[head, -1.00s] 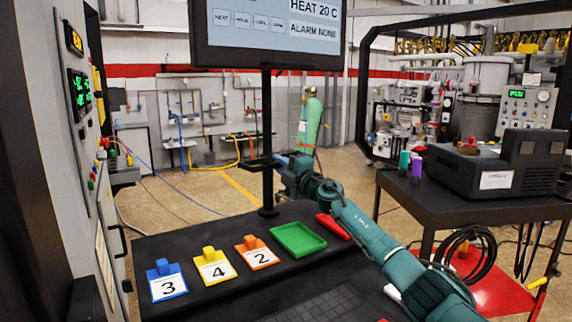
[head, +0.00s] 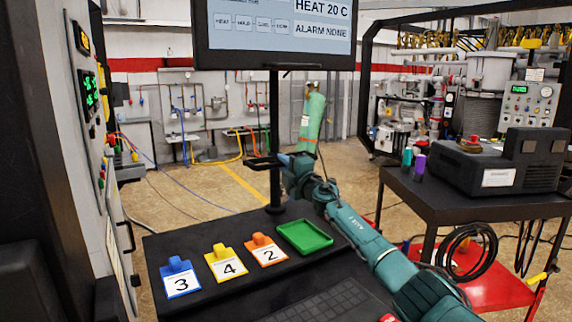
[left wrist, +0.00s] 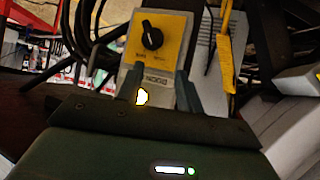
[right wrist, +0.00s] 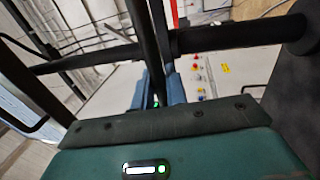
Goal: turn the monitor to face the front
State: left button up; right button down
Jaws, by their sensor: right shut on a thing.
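The monitor (head: 275,40) stands at the top of the head view on a dark upright post (head: 275,120). Its lit screen shows heat and alarm text and looks slightly angled; its top is cut off. A dark handle (head: 257,162) sticks out at the post, about halfway down. My right gripper (head: 280,160) is at this handle. In the right wrist view, its fingers (right wrist: 156,92) are close around a dark bar (right wrist: 145,35), with a thicker bar crossing behind. My left gripper (left wrist: 160,90) shows only in the left wrist view, fingers apart and empty.
Numbered tags, blue (head: 180,278), yellow (head: 226,264) and orange (head: 264,250), and a green tray (head: 304,237) lie on the dark console below the monitor. A dark cart (head: 470,200) stands at right. A yellow knob panel (left wrist: 155,45) is beyond my left fingers.

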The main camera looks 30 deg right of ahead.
jog(key=c, duration=1.5)
grip_release()
pick_arm(q)
jog(key=shift+r, duration=0.15)
jog(key=a+r+p, duration=0.1)
jog(key=p, duration=0.2)
pick_arm(e)
jog(key=v, duration=1.3)
jog(key=shift+s, duration=0.15)
pick_arm(q)
jog(key=shift+s+f, duration=0.1)
